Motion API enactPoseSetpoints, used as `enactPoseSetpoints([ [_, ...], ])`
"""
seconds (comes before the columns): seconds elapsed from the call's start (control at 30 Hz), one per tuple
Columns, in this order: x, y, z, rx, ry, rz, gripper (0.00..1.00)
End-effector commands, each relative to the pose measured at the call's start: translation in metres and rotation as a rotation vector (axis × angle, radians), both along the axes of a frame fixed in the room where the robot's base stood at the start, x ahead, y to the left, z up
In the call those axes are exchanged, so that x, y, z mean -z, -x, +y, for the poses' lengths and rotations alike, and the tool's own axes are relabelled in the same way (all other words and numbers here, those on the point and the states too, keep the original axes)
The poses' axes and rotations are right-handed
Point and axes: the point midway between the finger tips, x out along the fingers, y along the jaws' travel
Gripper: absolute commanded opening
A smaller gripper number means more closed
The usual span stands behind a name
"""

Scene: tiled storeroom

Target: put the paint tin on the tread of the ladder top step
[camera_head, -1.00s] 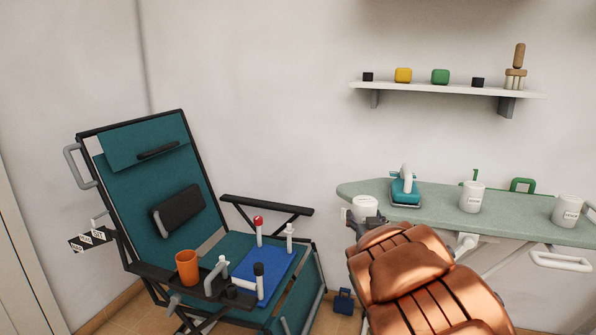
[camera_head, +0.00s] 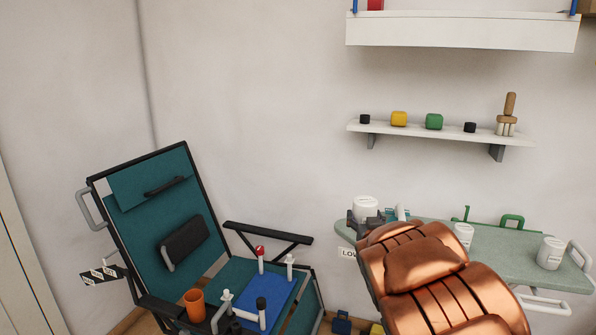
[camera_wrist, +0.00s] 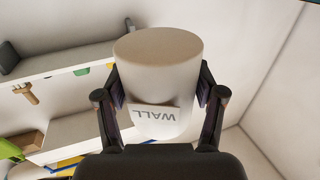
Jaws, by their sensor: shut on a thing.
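The paint tin (camera_wrist: 158,70) is a white cylinder with a label reading WALL in the wrist view. My gripper (camera_wrist: 160,92) is shut on it, with one finger on each side. In the head view the held tin (camera_head: 365,206) is upright, in front of the wall and above the left end of the ironing board. My copper-coloured arm hides part of the board. I cannot make out a ladder or its top step in either view.
The green ironing board (camera_head: 510,262) bears two more white tins (camera_head: 463,235) (camera_head: 550,253). A wall shelf (camera_head: 435,130) holds small blocks and a brush, with a larger white shelf (camera_head: 460,32) above. A teal folding chair (camera_head: 150,215) stands left, with an orange cup (camera_head: 194,304).

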Motion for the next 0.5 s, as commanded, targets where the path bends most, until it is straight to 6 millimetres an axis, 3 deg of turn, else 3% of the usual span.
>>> enactPoseSetpoints([
  [0.03,-0.019,0.000,0.000,0.000,-0.001,-0.002,0.13],
  [0.2,-0.040,0.000,0.000,0.000,0.000,-0.002,0.13],
  [0.5,-0.051,0.000,0.000,-0.001,-0.001,-0.002,0.13],
])
